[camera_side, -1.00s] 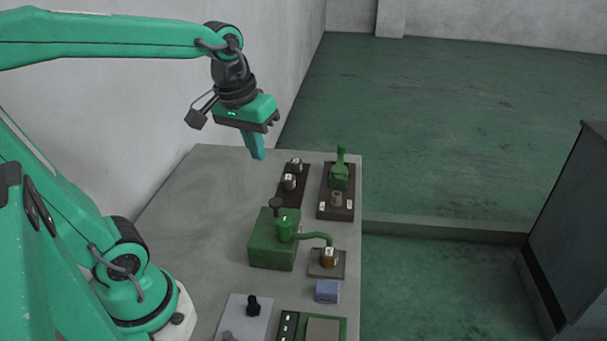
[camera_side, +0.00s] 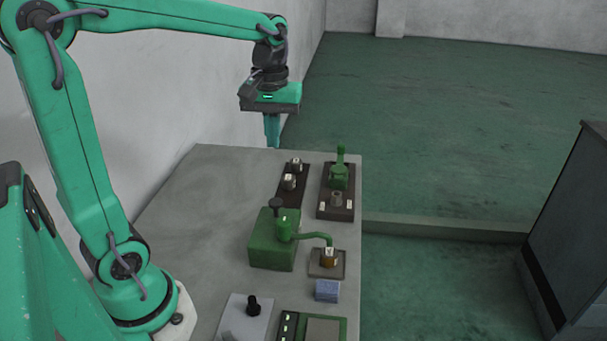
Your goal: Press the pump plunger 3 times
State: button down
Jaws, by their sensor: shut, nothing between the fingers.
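The pump is a green box (camera_side: 270,248) on the grey table. A dark round plunger knob (camera_side: 276,203) stands up at its back, beside a green cylinder (camera_side: 288,224). My gripper (camera_side: 272,143) is shut and empty, fingers pointing down. In the picture it is well above the plunger, over the far end of the table, apart from everything.
A dark plate with two small cylinders (camera_side: 289,182) and a green press-like device (camera_side: 338,177) stand behind the pump. In front are a blue block (camera_side: 327,291), a grey box with a black knob (camera_side: 253,304) and a green-framed panel (camera_side: 322,328). The table's left part is clear.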

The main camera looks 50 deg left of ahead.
aim_at(276, 201)
notch_tip(276, 201, down, 14)
jog(key=shift+s+f, duration=0.1)
dwell(1.0)
jog(key=shift+f, duration=1)
jog(key=shift+r, duration=0.1)
notch_tip(276, 201, up, 14)
dwell(0.5)
dwell(2.8)
